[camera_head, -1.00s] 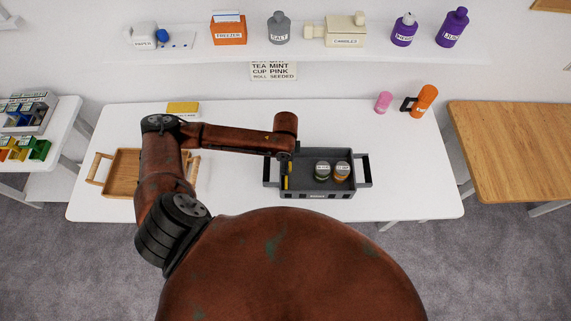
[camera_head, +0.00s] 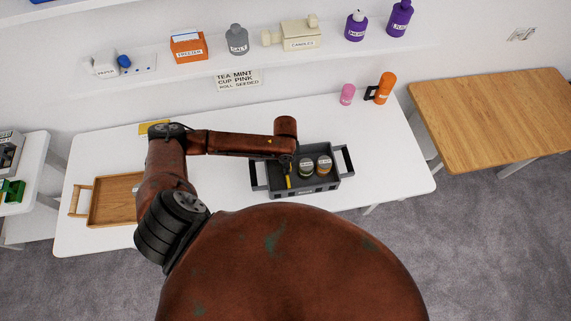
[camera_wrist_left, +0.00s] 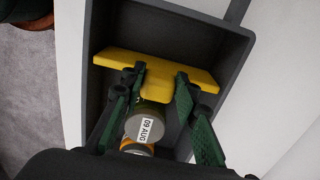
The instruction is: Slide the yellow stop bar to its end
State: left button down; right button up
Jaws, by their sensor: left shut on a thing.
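The yellow stop bar (camera_wrist_left: 170,72) lies across the inside of the dark grey tray (camera_wrist_left: 228,82) in the left wrist view. My left gripper (camera_wrist_left: 158,100) is shut on the bar's middle tab, one green-padded finger on each side. In the head view the bar (camera_head: 289,181) shows as a thin yellow strip in the left part of the tray (camera_head: 305,190), under my left gripper, whose fingers are mostly hidden by the arm. Two labelled jars (camera_head: 306,168) (camera_head: 324,165) stand to its right. One jar (camera_wrist_left: 145,125) reads "09 AUG" in the wrist view. My right gripper is not seen.
The tray stands on a white table (camera_head: 390,175) with free room to its right. A wooden tray (camera_head: 112,205) is at the left. A pink container (camera_head: 347,94) and an orange bottle (camera_head: 385,88) stand at the back right. A shelf of containers runs behind.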

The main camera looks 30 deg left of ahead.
pick_arm(q)
jog(key=c, duration=1.5)
grip_release()
jog(key=shift+w, duration=0.1)
notch_tip(320, 180, up, 12)
